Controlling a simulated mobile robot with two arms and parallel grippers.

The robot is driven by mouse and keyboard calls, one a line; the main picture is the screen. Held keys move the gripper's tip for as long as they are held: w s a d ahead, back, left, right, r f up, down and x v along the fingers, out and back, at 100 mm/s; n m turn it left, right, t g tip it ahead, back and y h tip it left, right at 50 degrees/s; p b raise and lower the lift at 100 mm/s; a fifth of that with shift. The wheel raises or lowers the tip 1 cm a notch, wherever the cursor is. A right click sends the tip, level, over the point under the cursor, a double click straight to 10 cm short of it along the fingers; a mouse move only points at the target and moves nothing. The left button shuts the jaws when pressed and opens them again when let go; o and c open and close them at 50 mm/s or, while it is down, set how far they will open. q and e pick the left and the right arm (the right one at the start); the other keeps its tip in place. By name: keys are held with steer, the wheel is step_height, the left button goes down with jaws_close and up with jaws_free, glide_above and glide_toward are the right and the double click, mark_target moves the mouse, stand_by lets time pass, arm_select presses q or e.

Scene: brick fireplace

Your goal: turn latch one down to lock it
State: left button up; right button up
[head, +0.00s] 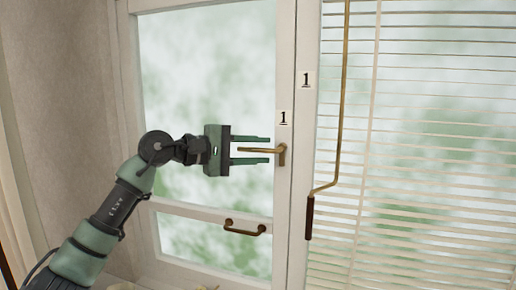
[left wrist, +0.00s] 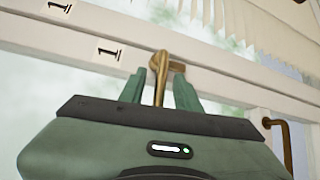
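Latch one is a brass handle (head: 262,150) on the window frame, below a label "1" (head: 284,117). Its lever lies level, pointing left from its mount. My left gripper (head: 252,150) is open, with one green finger above the lever and one below it. In the left wrist view the lever (left wrist: 160,80) stands between the two fingers (left wrist: 158,90), and I see a gap on at least the right side. Whether a finger touches the lever cannot be told. My right gripper is not in view.
A second brass handle (head: 244,229) is on the lower rail of the window. A long brass crank rod (head: 344,95) with a dark grip hangs at the right, before the blinds (head: 430,130). Another "1" label (head: 306,79) is on the right post. A wall (head: 60,110) stands at left.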

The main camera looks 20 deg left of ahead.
arm_select(q)
jaws_close()
stand_by(1.4)
